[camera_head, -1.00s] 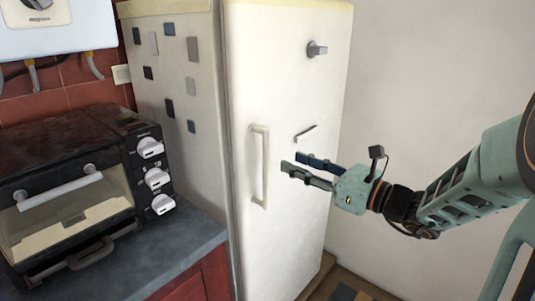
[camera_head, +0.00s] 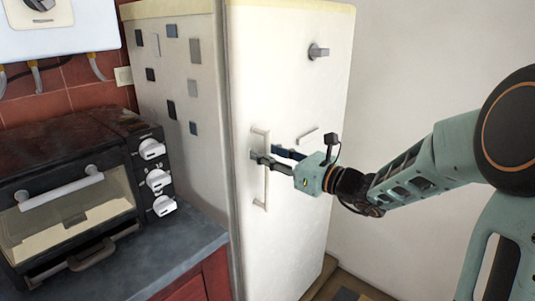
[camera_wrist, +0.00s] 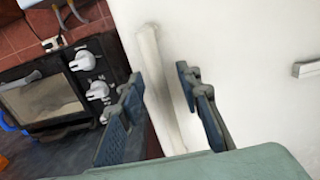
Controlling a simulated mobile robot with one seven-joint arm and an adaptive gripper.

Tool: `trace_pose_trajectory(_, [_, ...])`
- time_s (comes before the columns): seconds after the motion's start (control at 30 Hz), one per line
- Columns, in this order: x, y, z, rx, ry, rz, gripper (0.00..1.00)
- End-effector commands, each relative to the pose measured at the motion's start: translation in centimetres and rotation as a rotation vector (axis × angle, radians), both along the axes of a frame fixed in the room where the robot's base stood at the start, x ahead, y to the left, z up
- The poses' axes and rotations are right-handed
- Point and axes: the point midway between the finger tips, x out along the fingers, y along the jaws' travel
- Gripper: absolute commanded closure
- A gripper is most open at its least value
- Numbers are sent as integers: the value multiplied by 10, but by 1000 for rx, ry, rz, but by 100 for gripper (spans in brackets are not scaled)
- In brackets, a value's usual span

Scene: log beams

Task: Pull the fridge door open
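The white fridge (camera_head: 290,95) stands with its front door closed. A long white vertical handle (camera_head: 259,190) is fixed near the left edge of the door. My gripper (camera_head: 263,154) is at the upper part of this handle, with its fingers apart. In the wrist view the handle (camera_wrist: 158,85) lies between the two open fingers (camera_wrist: 156,108), with a gap to the right finger. I cannot tell whether the left finger touches it.
A black toaster oven (camera_head: 75,185) with white knobs sits on the dark counter (camera_head: 185,250) left of the fridge. A grey knob (camera_head: 318,51) and a small bar (camera_head: 307,135) are on the fridge door. A bare wall is at the right.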

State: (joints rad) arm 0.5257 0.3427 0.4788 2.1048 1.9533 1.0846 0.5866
Motion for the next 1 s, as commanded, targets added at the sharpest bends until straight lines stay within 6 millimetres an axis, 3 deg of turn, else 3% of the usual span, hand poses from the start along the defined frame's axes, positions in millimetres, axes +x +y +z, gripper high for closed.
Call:
trace_pose_trajectory(0.03, [0,0,0,0,0,0,75])
trace_pose_trajectory(0.27, [0,0,0,0,0,0,100])
trace_pose_trajectory(0.73, [-1,-3,0,-1,1,4,100])
trace_pose_trajectory(1.0, [-11,-19,2,0,1,43,100])
